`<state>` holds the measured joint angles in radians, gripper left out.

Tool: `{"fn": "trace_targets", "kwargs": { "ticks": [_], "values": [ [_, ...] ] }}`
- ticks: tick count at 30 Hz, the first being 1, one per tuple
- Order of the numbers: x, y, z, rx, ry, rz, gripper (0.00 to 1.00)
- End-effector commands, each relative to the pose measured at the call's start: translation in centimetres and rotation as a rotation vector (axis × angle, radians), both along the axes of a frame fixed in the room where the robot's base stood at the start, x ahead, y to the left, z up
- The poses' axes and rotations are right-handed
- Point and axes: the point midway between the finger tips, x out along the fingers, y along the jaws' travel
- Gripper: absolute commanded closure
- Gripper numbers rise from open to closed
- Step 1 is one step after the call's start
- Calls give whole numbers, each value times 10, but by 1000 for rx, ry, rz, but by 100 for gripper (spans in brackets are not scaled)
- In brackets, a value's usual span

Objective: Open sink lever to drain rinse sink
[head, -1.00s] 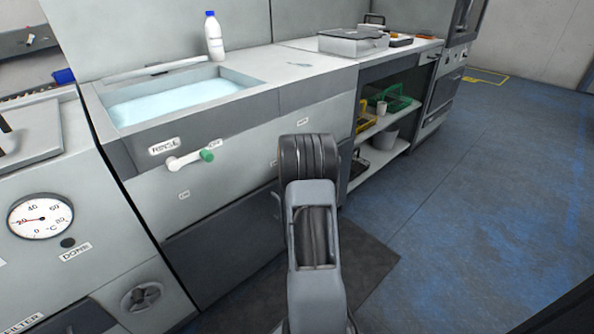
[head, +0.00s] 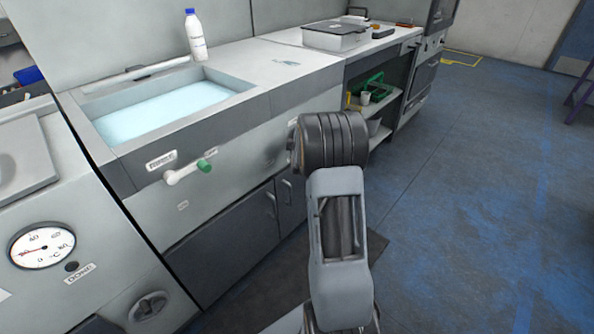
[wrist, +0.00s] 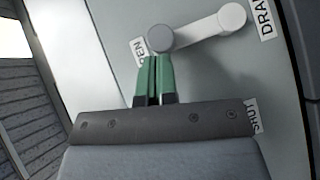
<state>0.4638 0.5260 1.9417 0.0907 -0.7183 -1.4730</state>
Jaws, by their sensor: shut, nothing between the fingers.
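In the wrist view, a pale grey lever (wrist: 205,31) is on the light panel. Its right end is beside a label reading DRA (wrist: 266,19), the rest cut off. Its round left end is beside a partly covered label ending in EN (wrist: 139,52). A SHUT label (wrist: 254,116) is lower right. My gripper (wrist: 155,58) has green fingers, shut together and empty, with tips right at the lever's left end; I cannot tell whether they touch. In the head view, my arm hides the gripper and this lever. The rinse sink (head: 248,84) holds pale blue liquid.
Another white lever with a green knob (head: 204,166) is on the sink front, left of my arm. A white bottle (head: 196,40) stands behind the sink. A grey box (head: 335,37) is on the counter to the right. Open blue floor (head: 470,190) is to the right.

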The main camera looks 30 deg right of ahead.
Motion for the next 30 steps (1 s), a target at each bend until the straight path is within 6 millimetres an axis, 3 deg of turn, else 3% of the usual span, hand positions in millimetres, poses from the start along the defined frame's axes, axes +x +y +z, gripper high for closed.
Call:
{"fn": "trace_targets", "kwargs": {
  "ticks": [22,30],
  "values": [
    [3,3,2,-2,-1,10,100],
    [-5,30,15,-3,-3,7,100]
  ]
}}
